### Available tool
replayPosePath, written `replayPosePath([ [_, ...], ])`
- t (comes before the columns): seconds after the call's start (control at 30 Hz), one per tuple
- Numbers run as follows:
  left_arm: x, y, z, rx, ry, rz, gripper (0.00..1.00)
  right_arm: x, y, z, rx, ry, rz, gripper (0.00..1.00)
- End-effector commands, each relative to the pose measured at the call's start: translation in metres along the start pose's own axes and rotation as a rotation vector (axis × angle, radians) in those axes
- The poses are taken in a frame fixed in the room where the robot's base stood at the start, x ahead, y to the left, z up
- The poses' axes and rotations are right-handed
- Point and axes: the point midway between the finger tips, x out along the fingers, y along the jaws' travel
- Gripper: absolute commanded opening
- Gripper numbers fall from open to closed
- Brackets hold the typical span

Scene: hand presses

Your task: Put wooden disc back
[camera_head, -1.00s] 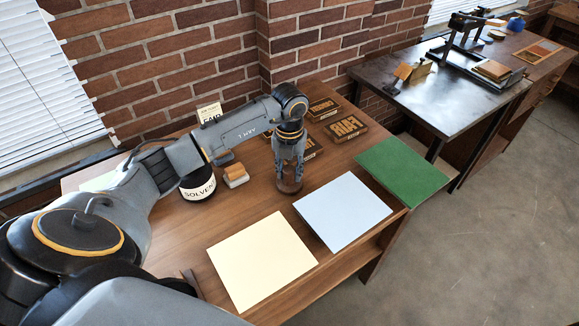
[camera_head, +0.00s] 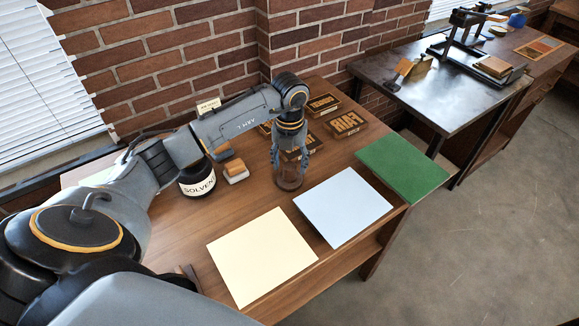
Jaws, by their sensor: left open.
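My left gripper (camera_head: 289,158) points down over a small glass jar (camera_head: 289,181) on the wooden table. Its fingers are open, spread to either side above the jar. I cannot make out a wooden disc clearly; the top of the jar is hidden behind the fingers. My right gripper does not show.
A cream sheet (camera_head: 262,258), a light blue sheet (camera_head: 343,208) and a green sheet (camera_head: 403,169) lie along the table's front. A solvent jar (camera_head: 198,184), a small block (camera_head: 235,171) and wooden letter blocks (camera_head: 345,123) stand behind. A second table (camera_head: 445,95) holds a press.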

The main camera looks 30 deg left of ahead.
Motion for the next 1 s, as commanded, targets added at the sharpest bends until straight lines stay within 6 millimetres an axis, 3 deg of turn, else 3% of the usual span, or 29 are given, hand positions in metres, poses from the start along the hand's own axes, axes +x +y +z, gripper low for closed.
replayPosePath([
  [0.3,-0.067,0.0,0.001,0.0,-0.006,-0.001,0.56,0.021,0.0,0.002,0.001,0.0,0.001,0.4],
  [0.5,-0.096,0.0,0.001,-0.001,-0.003,-0.001,0.56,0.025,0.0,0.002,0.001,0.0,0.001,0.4],
  [1.0,-0.105,0.0,0.0,-0.001,0.0,0.001,0.56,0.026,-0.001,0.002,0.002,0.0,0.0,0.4],
])
